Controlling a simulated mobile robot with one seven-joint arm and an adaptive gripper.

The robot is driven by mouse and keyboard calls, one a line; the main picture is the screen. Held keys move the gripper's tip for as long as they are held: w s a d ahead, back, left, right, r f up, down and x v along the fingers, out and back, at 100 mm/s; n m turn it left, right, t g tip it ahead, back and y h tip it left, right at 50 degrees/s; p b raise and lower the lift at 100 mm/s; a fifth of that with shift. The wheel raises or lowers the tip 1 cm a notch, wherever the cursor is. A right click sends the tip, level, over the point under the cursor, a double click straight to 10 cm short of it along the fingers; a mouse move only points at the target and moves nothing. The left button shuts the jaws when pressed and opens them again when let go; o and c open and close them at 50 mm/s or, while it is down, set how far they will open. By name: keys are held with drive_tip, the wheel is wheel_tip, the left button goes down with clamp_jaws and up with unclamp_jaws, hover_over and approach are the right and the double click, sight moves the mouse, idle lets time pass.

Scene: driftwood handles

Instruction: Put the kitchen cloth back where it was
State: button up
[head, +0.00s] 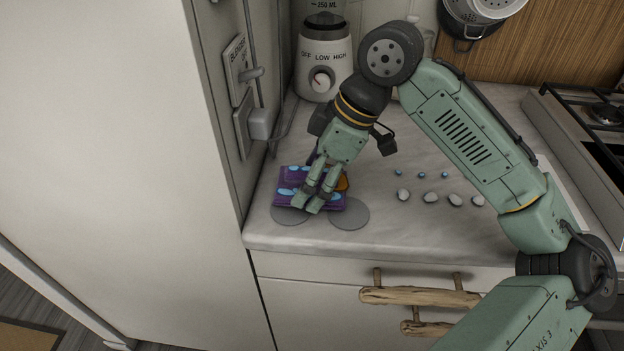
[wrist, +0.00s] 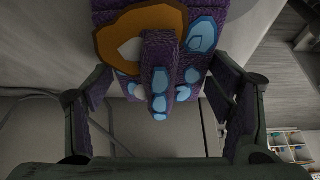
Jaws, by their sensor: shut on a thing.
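The kitchen cloth (head: 291,175) is folded, purple with light blue patches and an orange patch. It is at the left end of the counter, close to the tall white side panel; whether it touches the counter is unclear. My gripper (head: 314,203) comes down on it from above and is shut on it, its fingers hiding the middle of the cloth. In the wrist view the cloth (wrist: 200,37) fills the top middle, with a fold sticking out between the two fingers.
Two flat grey discs (head: 349,214) lie at the counter's front edge, one partly under the cloth. Several pale pebbles (head: 455,200) and small blue ones (head: 422,174) lie to the right. A blender (head: 325,65) stands behind. A stove (head: 600,115) is at right. Driftwood handles (head: 420,297) jut out below.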

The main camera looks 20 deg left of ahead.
drive_tip(key=shift+f, duration=0.4)
drive_tip(key=o, duration=1)
drive_tip(key=shift+o, duration=0.2)
drive_tip(key=shift+d+r, duration=0.1)
drive_tip(key=shift+r, duration=0.55)
drive_tip(key=b+v, duration=0.1)
drive_tip(key=v, duration=1)
drive_tip(key=shift+r, duration=0.3)
drive_tip(key=shift+d, duration=0.1)
